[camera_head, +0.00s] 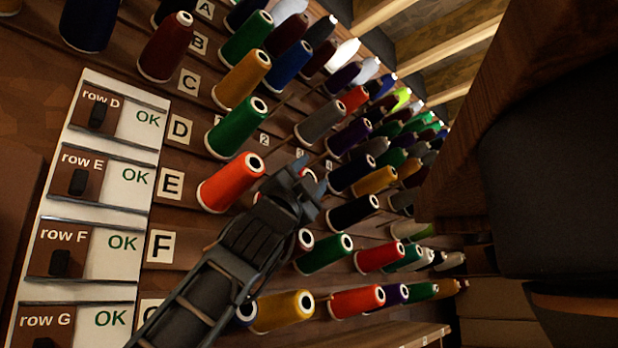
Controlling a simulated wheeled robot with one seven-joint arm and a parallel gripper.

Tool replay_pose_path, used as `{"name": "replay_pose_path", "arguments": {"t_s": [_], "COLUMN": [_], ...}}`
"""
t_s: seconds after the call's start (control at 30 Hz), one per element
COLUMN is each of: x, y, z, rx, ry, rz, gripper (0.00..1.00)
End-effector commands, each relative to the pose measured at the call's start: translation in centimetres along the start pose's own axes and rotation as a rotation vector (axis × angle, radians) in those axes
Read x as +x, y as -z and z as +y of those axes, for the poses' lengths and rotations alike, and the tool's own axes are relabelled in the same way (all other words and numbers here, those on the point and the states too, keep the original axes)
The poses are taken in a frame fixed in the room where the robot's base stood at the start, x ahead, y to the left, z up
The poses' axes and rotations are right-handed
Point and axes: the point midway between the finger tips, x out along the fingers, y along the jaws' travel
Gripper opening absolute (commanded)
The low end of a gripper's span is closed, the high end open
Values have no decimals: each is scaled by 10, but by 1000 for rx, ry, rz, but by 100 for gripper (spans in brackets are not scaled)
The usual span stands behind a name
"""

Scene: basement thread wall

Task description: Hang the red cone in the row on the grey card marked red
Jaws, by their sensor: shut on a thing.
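My gripper (309,176) reaches in from the bottom, in front of the rack around rows E and F. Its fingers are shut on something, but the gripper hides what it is. An orange-red cone (228,184) sits on row E just left of my gripper, apart from the fingers. Other red cones are on the rack: one high up (354,99), one to the right below the gripper (377,257), and one lower down (355,301). I cannot make out a grey card marked red.
The wooden rack holds many cones in close rows. A white panel (155,101) at left has row switches and green OK marks. Yellow (282,311) and green (325,254) cones are close to my gripper. A dark overhanging shape (545,165) fills the right side.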

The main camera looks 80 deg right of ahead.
Motion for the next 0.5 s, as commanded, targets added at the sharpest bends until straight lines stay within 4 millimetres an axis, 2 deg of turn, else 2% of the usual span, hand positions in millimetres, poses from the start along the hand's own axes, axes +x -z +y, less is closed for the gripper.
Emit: {"name": "replay_pose_path", "arguments": {"t_s": [0.47, 0.5], "x": [-2, -2], "y": [0, 0], "z": [2, 2], "rx": [-2, -2], "ry": [-1, -1], "rz": [0, 0], "gripper": [0, 53]}}
